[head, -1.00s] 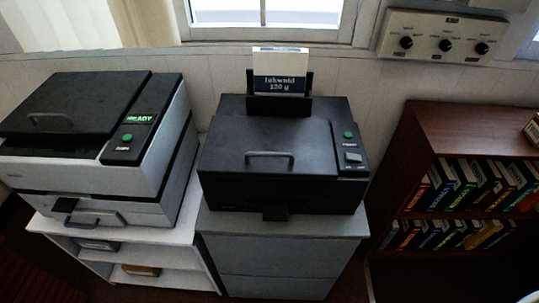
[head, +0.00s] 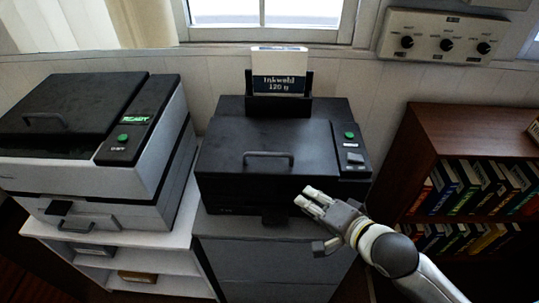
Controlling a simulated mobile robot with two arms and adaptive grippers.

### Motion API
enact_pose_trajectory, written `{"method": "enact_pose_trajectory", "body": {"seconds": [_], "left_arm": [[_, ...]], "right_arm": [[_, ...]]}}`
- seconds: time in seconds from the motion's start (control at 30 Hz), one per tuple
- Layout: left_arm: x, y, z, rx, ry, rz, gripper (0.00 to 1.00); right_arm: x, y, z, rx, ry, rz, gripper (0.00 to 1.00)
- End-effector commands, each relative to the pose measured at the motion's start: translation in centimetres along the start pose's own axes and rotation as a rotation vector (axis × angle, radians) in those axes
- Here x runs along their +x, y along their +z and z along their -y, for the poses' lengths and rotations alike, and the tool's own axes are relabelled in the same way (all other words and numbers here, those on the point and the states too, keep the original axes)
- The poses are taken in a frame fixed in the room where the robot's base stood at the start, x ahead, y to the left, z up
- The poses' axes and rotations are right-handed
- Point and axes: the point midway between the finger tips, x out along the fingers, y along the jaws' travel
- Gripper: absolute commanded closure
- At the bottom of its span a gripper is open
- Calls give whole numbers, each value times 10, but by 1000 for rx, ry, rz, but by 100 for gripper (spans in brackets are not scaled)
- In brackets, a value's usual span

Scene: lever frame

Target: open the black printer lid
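The black printer (head: 225,195) stands on a grey cabinet in the middle of the head view. Its lid (head: 300,140) lies flat and shut, with a grey bar handle (head: 268,156) near its front edge. My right gripper (head: 309,199) is in front of the printer's front right part, below and to the right of the handle, and apart from it. Its pale fingertips point up and left. Nothing shows between them, but the finger gap is hard to judge from this angle. My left gripper is not in view.
A grey and black printer (head: 75,165) with a READY display stands to the left on a white shelf unit (head: 180,245). A brown bookcase (head: 440,135) with books stands to the right. A paper pack (head: 279,72) stands in the black printer's rear feeder. A knob panel (head: 442,38) is on the wall.

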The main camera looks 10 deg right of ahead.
Motion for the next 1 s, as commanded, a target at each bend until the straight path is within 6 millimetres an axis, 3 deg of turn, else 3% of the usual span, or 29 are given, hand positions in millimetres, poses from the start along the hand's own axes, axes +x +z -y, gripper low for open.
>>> {"method": "enact_pose_trajectory", "body": {"seconds": [0.1, 0.3, 0.63, 1.0], "left_arm": [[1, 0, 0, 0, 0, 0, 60], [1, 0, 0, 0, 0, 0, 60], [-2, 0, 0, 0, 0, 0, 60], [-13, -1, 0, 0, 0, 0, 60]], "right_arm": [[-3, -9, 34, 170, -128, 28, 81], [-9, -17, 70, 397, -264, 102, 81], [-3, -20, 85, 484, -307, 136, 81], [47, -18, 104, 481, -307, 135, 81]]}}
